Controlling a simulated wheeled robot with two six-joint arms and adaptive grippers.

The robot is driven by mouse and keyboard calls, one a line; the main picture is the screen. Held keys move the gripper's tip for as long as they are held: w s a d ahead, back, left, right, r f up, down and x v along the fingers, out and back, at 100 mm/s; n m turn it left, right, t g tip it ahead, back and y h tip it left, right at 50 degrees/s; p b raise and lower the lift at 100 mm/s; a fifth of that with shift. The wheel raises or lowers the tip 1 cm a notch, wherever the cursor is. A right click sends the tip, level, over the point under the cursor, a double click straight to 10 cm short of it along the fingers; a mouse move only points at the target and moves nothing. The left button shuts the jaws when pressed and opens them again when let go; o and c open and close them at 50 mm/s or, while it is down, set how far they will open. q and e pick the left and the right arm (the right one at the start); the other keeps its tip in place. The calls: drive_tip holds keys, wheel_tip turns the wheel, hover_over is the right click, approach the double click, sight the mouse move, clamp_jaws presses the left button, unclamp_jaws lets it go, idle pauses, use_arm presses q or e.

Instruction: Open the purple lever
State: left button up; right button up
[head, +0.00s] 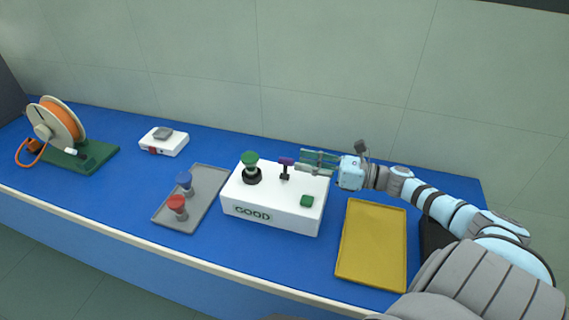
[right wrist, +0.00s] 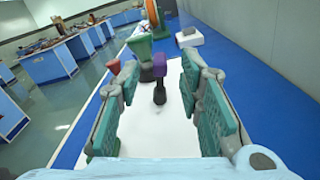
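The purple lever (head: 286,161) stands on top of a white box (head: 270,214) marked "GOOD". In the right wrist view the lever (right wrist: 159,66) has a purple head on a dark stem and looks upright. My right gripper (head: 302,160) is just to the right of the lever, pointing left, above the box. In the right wrist view my right gripper (right wrist: 160,84) is open, with green finger pads on both sides and the lever ahead between the fingertips. I cannot tell that either finger touches it. My left gripper is not in view.
A green knob (head: 250,160) and a green button (head: 307,201) are on the box. A grey tray (head: 208,185) with red and blue pieces is left, a yellow tray (head: 372,243) right. A cable reel (head: 55,124) and small white device (head: 164,143) stand farther left.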

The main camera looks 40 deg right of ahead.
sight(285, 158)
drive_tip(key=x, duration=0.6)
clamp_jaws()
drive_tip(key=shift+w+d+f+m+b, duration=0.15)
drive_tip(key=shift+d+f+m+b, duration=0.1)
drive_tip(key=shift+m+b, duration=0.35)
drive_tip(key=shift+w+d+f+m+b, duration=0.2)
drive_tip(key=shift+d+m+b, duration=0.05)
drive_tip(key=shift+m+b, duration=0.35)
drive_tip(key=shift+d+m, duration=0.1)
drive_tip(key=shift+m, duration=0.3)
drive_tip(key=shift+r, duration=0.15)
